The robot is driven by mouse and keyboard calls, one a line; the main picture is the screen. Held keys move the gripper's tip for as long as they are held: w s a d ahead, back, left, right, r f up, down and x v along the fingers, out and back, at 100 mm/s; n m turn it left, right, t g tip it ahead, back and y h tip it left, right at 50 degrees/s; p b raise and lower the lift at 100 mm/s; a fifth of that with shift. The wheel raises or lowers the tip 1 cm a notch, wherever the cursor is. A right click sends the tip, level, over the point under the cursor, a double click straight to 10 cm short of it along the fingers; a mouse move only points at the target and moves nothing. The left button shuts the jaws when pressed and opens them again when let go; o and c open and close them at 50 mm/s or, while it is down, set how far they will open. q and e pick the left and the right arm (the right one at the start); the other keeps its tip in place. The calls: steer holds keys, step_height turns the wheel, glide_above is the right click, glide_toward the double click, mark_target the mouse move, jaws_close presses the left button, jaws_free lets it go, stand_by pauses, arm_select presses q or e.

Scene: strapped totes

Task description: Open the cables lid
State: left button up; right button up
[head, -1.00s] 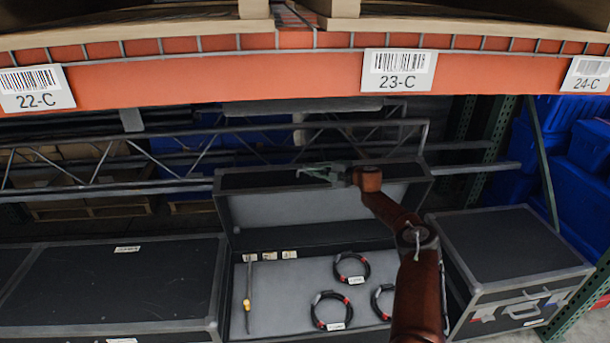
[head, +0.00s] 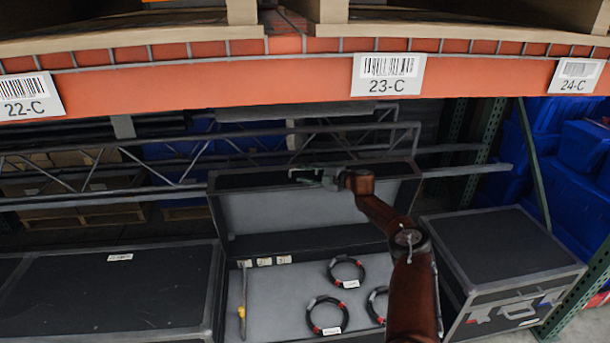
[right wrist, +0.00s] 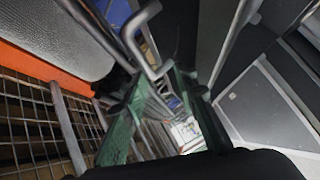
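The cables case stands open in the middle of the head view, its lid (head: 290,215) raised upright at the back with the grey lining facing me. Inside the case's grey tray (head: 285,296) lie black cable coils (head: 327,316) with red marks and white tags. My right gripper (head: 303,175), with green fingers, is at the top edge of the raised lid. My left gripper is not in view.
A yellow-handled tool (head: 242,311) lies at the tray's left. Closed black cases stand to the left (head: 110,293) and right (head: 505,245). An orange shelf beam (head: 220,84) crosses above the lid. Metal trusses (head: 120,165) lie behind it.

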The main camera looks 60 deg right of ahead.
mark_target(311, 186)
steer(key=shift+s+f, duration=0.1)
steer(key=shift+s+d, duration=0.1)
steer(key=shift+s, duration=0.65)
steer(key=shift+v, duration=0.85)
steer(key=v, duration=0.8)
steer(key=shift+s+a+r, duration=0.2)
steer(key=shift+s+r, duration=0.05)
steer(key=shift+r, duration=0.2)
steer(key=shift+f, duration=0.1)
